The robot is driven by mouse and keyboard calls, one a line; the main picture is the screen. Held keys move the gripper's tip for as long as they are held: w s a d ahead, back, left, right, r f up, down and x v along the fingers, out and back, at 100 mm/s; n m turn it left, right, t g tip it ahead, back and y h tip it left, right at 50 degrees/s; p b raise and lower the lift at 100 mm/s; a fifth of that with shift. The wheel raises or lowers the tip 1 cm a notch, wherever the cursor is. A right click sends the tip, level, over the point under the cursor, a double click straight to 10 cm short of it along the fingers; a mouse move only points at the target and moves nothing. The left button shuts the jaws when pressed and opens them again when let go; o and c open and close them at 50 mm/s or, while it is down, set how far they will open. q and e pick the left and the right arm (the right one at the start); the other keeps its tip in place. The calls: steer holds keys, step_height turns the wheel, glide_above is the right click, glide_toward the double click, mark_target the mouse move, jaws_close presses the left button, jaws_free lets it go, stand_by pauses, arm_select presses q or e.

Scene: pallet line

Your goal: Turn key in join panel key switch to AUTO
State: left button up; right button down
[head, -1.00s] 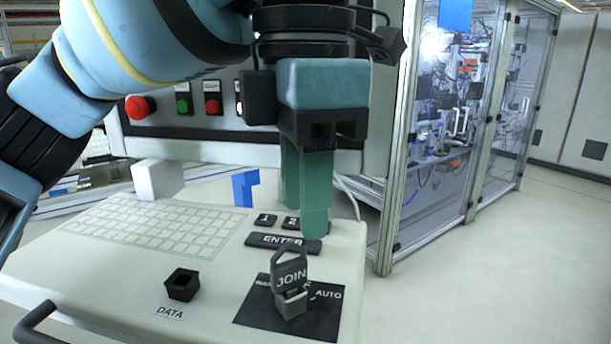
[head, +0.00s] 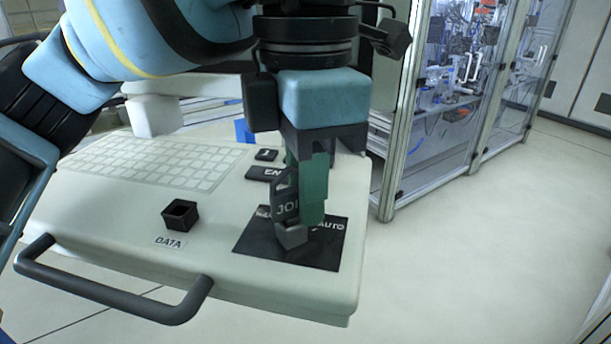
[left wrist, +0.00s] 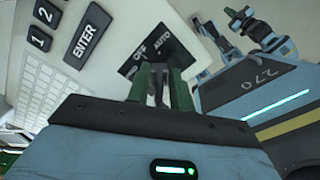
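The key with its dark JOIN tag (head: 282,203) stands upright in the join switch, on a black plate (head: 318,255) at the panel's front right corner. AUTO is printed at the plate's right; the wrist view shows OFF and AUTO on the plate (left wrist: 134,68). My left gripper (head: 306,190) points down at the key, one green finger in front of the tag's right part, the other mostly hidden behind it. In the wrist view its fingers (left wrist: 160,88) stand apart with the tag edge-on between them. Contact and the key's exact angle are unclear.
A black DATA socket (head: 180,215) sits left of the plate. The keyboard (head: 150,165) and the ENTER key (left wrist: 86,36) lie behind. A dark handle (head: 110,290) juts from the panel's front edge. A glazed cell (head: 460,110) stands right; floor there is clear.

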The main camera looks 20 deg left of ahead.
arm_select(q)
jaws_close()
steer(key=m, duration=0.4)
steer(key=shift+s+d, duration=0.15)
steer(key=shift+s, duration=0.15)
steer(key=m, duration=0.1)
steer(key=m+p, duration=0.1)
steer(key=m, duration=0.1)
steer(key=shift+s+m, duration=0.2)
steer(key=shift+m, duration=0.1)
steer(key=shift+s+m, duration=0.15)
steer(key=shift+m, duration=1.05)
arm_select(e)
steer(key=shift+w+r+t, duration=0.3)
steer(key=shift+w+r, duration=0.5)
steer(key=shift+r, duration=0.25)
